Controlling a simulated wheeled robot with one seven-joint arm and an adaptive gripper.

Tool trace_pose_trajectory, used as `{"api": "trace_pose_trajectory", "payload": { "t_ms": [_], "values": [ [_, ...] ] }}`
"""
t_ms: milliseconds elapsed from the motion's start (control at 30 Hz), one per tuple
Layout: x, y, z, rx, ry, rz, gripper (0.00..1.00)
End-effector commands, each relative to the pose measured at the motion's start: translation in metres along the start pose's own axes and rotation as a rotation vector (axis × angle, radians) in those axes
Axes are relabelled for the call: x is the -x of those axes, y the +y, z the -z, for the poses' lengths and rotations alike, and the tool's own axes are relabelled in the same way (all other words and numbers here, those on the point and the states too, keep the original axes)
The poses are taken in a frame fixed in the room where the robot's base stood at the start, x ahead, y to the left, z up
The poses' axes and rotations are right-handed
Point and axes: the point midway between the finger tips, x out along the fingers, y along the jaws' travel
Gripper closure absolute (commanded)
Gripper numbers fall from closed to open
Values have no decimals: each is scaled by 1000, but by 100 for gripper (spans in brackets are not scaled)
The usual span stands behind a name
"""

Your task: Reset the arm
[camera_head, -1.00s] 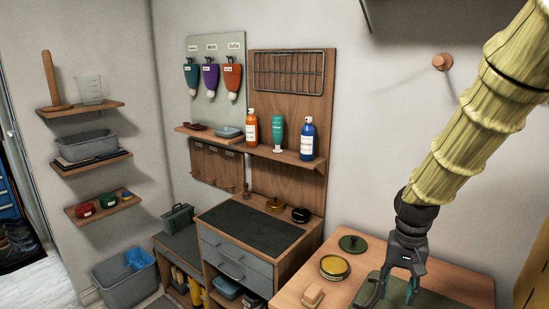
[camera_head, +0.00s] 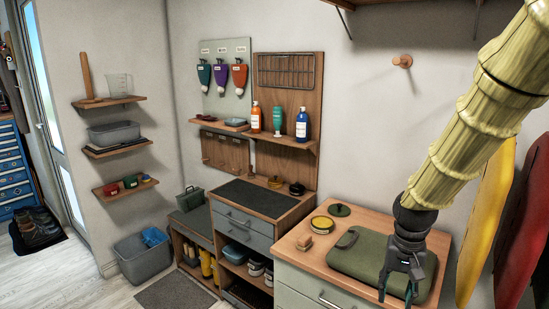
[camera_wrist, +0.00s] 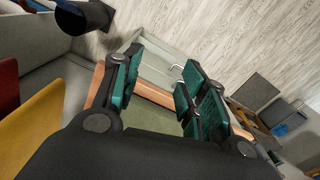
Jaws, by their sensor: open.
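My gripper (camera_head: 398,286) hangs at the end of my yellow-green sleeved arm in the right part of the head view. It points down in front of a green case or mat (camera_head: 372,260) on the wooden counter. In the wrist view my gripper (camera_wrist: 155,92) shows its two teal-padded fingers spread apart, with nothing between them. Behind the fingers lie the counter's edge and the drawer front.
The wooden counter (camera_head: 289,247) also bears a yellow tin (camera_head: 321,224), a green lid (camera_head: 339,210) and a small wooden-backed brush (camera_head: 304,242). Red and yellow boards (camera_head: 487,217) stand at the right. A peg (camera_head: 402,61) sticks out of the wall. Floor is free at lower left.

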Motion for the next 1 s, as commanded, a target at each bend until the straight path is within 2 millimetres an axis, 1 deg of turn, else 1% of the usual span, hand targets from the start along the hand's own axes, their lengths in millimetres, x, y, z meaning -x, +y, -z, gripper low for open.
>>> {"api": "trace_pose_trajectory", "payload": {
  "t_ms": [33,267,467,567,667,700,767,800,867,1000],
  "values": [
    [-7,0,-1,3,-4,-1,58],
    [-38,-2,-6,25,-4,2,58],
    [-74,-5,-16,53,-5,4,58],
    [-100,-6,-24,71,-7,6,58],
    [-133,-6,-37,95,-9,8,58],
    [-147,-5,-43,105,-9,9,58],
    [-166,-4,-52,120,-9,11,58],
    [-179,-4,-59,130,-9,12,58],
    [-198,-2,-69,145,-10,13,58],
    [-239,2,-96,180,-9,17,58]
  ]
}}
